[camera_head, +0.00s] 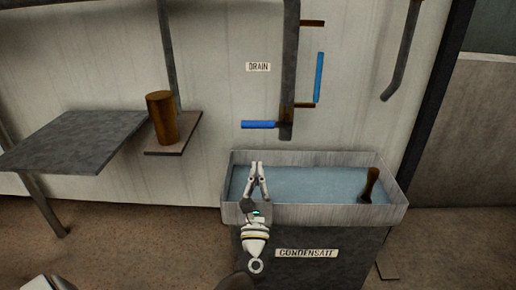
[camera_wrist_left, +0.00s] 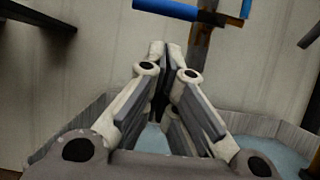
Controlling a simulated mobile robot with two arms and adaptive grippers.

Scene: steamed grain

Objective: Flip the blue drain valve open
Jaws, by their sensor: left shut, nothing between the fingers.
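The blue drain valve handle (camera_head: 258,124) lies level on the wall, left of the rusty vertical pipe (camera_head: 290,70) and below the DRAIN sign (camera_head: 258,67). It also shows at the top of the left wrist view (camera_wrist_left: 168,9). A second blue handle (camera_head: 319,77) stands upright to the right of the pipe. My left gripper (camera_head: 257,164) is shut and empty above the left part of the water tank, below the level handle and apart from it. Its closed fingertips (camera_wrist_left: 163,47) point toward the handle in the left wrist view. My right gripper is not seen.
The metal tank (camera_head: 303,214) with water and the CONDENSATE label stands below the pipe. A dark brown tool (camera_head: 370,185) leans inside it at the right. A rusty cylinder (camera_head: 161,118) stands on a small shelf (camera_head: 186,135) beside the grey table (camera_head: 75,140).

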